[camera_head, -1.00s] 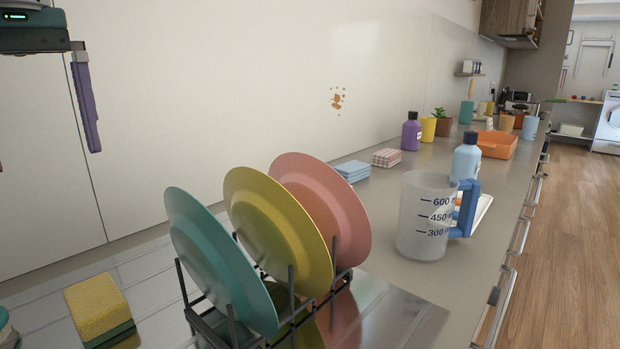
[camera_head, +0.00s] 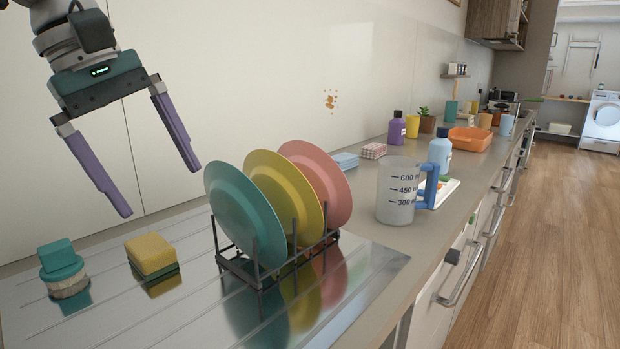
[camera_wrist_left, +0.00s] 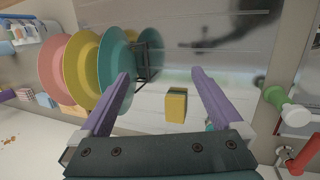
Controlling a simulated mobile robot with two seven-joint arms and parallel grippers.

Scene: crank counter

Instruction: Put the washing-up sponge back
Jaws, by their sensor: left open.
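The washing-up sponge (camera_head: 152,256), yellow on top with a green underside, lies on the metal draining board (camera_head: 200,310) between a teal brush and the plate rack. In the left wrist view the sponge (camera_wrist_left: 176,105) shows below and between the fingers. My left gripper (camera_head: 162,192) is open and empty. It hangs in the air above the sponge and apart from it, its purple fingers pointing down. My right gripper is not in view.
A black rack (camera_head: 262,274) holds teal, yellow and pink plates right of the sponge. A round teal brush (camera_head: 62,268) stands to its left. A measuring jug (camera_head: 398,192) and bottles stand further right. The wrist view shows a green-topped thing (camera_wrist_left: 285,105) and a red one (camera_wrist_left: 305,158).

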